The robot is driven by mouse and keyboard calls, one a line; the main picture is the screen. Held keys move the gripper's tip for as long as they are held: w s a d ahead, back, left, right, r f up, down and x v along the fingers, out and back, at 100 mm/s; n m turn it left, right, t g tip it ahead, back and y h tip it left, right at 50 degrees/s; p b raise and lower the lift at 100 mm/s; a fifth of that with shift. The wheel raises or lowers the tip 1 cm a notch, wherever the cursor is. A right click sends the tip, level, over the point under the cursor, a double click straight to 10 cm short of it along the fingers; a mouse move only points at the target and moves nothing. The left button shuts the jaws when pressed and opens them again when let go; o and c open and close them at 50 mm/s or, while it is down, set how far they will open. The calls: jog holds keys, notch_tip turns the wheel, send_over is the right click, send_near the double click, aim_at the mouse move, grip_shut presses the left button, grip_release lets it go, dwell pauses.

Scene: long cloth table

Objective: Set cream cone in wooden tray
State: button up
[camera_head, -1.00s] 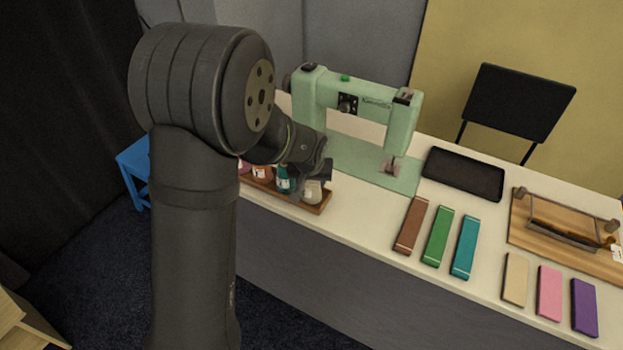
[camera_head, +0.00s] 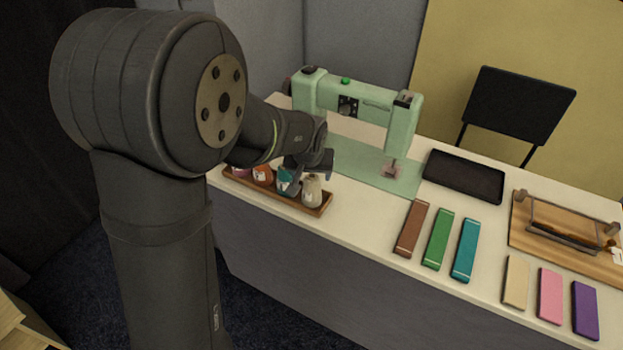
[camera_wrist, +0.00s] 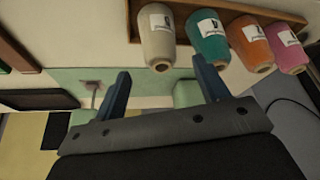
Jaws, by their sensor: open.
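The cream cone (camera_head: 312,190) stands at the right end of the wooden tray (camera_head: 320,210), beside the teal cone (camera_head: 287,180). In the wrist view the cream cone (camera_wrist: 157,38) also shows at the end of the row in the tray (camera_wrist: 134,22). My gripper (camera_head: 318,163) is open and empty, just above and behind the cones in the head view. In the wrist view its two fingers (camera_wrist: 162,88) are spread apart, with the cream cone beyond them and nothing between them.
Orange (camera_head: 263,174) and pink (camera_head: 240,170) cones share the tray. A green sewing machine (camera_head: 400,130) stands close behind my gripper. To the right are a black tray (camera_head: 464,175), several coloured bars (camera_head: 438,238) and a wooden board (camera_head: 570,235).

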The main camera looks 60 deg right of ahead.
aim_at(312, 177)
jog(key=shift+v, duration=2.65)
jog(key=x, duration=1.2)
jog(key=shift+d+r, duration=0.1)
jog(key=shift+r, duration=0.85)
